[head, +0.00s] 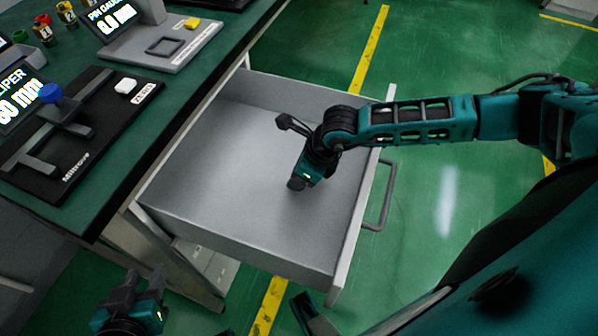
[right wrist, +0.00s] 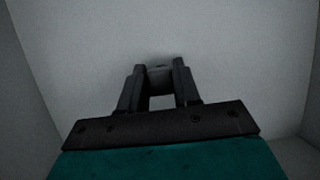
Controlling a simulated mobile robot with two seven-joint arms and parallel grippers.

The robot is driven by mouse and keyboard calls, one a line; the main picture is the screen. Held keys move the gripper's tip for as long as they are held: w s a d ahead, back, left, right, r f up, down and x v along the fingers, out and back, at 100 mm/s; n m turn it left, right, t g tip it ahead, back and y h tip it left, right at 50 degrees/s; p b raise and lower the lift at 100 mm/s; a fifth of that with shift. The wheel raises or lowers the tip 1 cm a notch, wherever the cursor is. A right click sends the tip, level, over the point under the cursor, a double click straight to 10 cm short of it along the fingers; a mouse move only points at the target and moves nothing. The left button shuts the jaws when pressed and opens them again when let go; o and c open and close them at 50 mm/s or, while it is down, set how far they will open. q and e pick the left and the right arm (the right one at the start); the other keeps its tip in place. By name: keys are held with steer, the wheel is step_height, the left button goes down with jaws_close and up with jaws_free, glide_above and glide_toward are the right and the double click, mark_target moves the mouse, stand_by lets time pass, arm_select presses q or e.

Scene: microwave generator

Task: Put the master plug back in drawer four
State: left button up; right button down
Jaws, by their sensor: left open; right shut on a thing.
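An open grey drawer (head: 225,150) sticks out from under the green bench. Its floor looks bare, and no number on it is visible. My right gripper (head: 297,184) points down inside the drawer, near its front. In the right wrist view (right wrist: 158,82) its two fingers are shut on a small dark grey piece, the master plug (right wrist: 158,70), seen between the fingertips. The drawer floor lies below it; I cannot tell if the plug touches it. In the head view the plug is hidden. My left gripper (head: 145,280) is open and empty at the bottom left, outside the drawer.
The bench (head: 165,78) holds a black gauge stand (head: 75,130) with a blue knob and a grey pin gauge device (head: 170,45). The drawer handle (head: 382,205) is at the right. Green floor with yellow lines lies beyond.

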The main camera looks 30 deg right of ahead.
steer(key=c, duration=0.8)
jaws_free()
steer(key=shift+r+p, duration=0.2)
steer(key=shift+p, duration=0.1)
steer(key=p+v, duration=0.2)
steer(key=v, duration=0.9)
steer(key=shift+r, duration=0.35)
steer(key=shift+s, duration=0.15)
